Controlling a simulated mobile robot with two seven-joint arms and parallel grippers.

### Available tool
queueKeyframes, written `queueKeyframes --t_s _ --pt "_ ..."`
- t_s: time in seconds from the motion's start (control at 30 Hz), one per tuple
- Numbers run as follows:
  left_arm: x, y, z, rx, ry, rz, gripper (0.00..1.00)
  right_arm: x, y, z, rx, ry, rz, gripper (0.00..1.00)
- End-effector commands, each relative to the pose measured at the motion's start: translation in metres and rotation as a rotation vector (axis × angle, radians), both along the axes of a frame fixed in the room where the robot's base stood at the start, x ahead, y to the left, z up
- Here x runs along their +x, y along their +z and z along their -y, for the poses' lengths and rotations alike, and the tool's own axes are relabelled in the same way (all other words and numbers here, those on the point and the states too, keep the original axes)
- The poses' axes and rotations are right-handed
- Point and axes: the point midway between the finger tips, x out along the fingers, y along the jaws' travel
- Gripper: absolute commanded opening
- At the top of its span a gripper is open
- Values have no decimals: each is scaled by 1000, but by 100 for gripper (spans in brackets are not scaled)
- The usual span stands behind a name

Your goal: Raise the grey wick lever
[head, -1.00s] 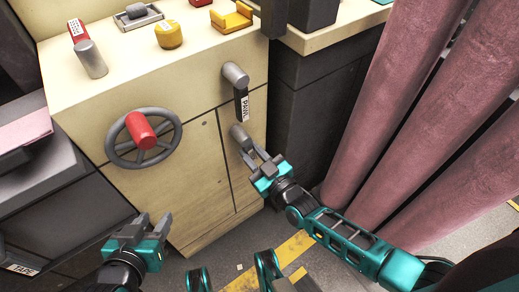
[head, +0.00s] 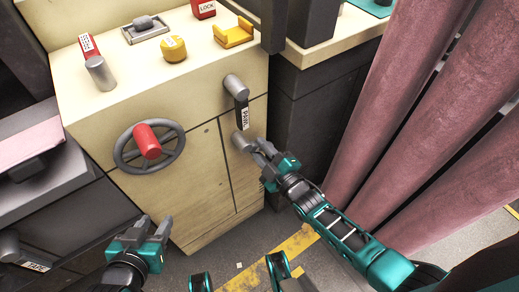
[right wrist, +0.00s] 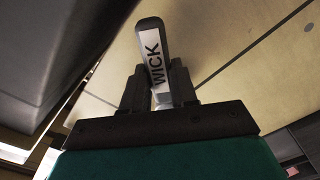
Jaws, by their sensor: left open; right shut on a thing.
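The wick lever (right wrist: 151,50) is grey with a white label reading WICK. Its round hub (head: 241,143) shows low on the front of the cream cabinet (head: 90,120), below the PAWL lever (head: 241,107). My right gripper (head: 261,150) is at this lever. In the right wrist view its fingers (right wrist: 160,92) are shut on the lever from both sides, with the lever's end standing out beyond them. In the head view the fingers hide most of the lever. My left gripper (head: 152,230) is open and empty, low in front of the cabinet.
A dark handwheel with a red handle (head: 148,143) is left of the levers on the cabinet front. The cabinet top holds a yellow knob (head: 173,49), a yellow bracket (head: 234,33) and a red LOCK block (head: 203,9). Pink curtains (head: 410,100) hang at the right.

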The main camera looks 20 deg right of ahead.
Motion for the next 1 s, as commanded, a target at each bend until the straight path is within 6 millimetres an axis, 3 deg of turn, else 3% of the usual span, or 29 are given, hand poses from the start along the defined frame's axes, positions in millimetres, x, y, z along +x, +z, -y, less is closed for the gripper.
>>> queueKeyframes --t_s 0.7,0.73,1.0 --pt "0 4 1 -5 3 0 43 4 7 1 -69 0 34 0" --pt "1 4 2 -6 4 0 43 4 7 1 -69 0 34 29" --pt "1 6 3 -10 6 2 43 2 5 1 -70 0 31 53"
